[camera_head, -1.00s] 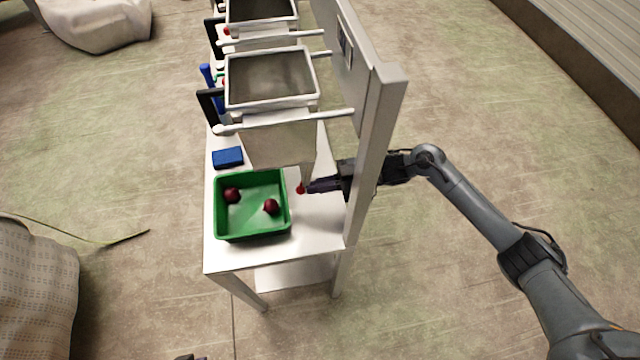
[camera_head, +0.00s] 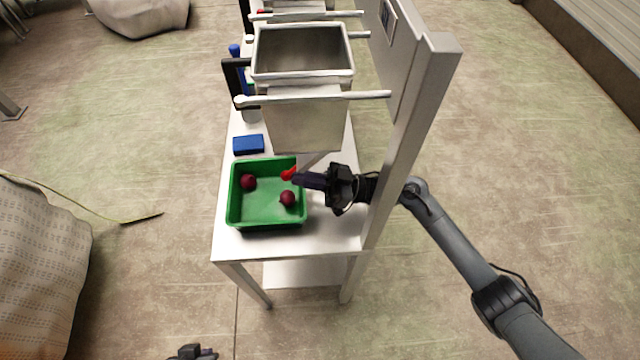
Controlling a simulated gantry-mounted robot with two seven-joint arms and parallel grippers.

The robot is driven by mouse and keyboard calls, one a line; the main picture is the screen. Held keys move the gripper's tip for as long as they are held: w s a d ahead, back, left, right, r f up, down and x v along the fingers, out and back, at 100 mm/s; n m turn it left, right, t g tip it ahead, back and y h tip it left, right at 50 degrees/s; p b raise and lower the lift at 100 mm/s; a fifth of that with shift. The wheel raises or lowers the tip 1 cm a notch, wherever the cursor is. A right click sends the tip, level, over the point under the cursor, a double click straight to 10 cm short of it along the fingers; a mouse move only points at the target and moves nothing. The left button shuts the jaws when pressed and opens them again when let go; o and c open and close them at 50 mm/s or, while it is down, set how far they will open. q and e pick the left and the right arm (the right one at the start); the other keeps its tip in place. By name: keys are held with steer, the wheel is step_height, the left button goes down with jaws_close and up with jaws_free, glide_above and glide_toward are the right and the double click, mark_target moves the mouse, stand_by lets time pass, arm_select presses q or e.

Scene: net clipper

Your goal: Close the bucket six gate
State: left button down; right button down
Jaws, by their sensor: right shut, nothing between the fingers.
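The nearest grey metal bucket (camera_head: 305,120) hangs in the frame above the white table; no number on it is readable. A thin pale lever under the bucket ends in a red tip (camera_head: 288,174), over the right rim of the green tray (camera_head: 236,210). My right gripper (camera_head: 298,179) reaches in from the right below the bucket. Its fingers are shut and empty, right beside the red tip; whether they touch it I cannot tell. The gate itself is hidden under the bucket. My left gripper (camera_head: 192,352) barely shows at the bottom edge, its fingers unclear.
The green tray holds two dark red balls (camera_head: 287,198). A blue block (camera_head: 248,145) lies behind it on the white table (camera_head: 290,243). A grey upright post (camera_head: 415,130) stands close to my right forearm. Another bucket stands behind.

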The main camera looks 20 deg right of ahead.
mark_target(290, 175)
arm_select(q)
steer(key=shift+a+f, duration=0.15)
steer(key=shift+f, duration=0.15)
arm_select(e)
steer(key=shift+w+a+r+t+y, duration=0.2)
steer(key=shift+a+r+y, duration=0.15)
steer(key=shift+a+r, duration=0.3)
steer(key=shift+w+a+r+t+y, duration=0.2)
steer(key=shift+a+r+y, duration=0.2)
steer(key=shift+a, duration=0.45)
steer(key=shift+s, duration=0.1)
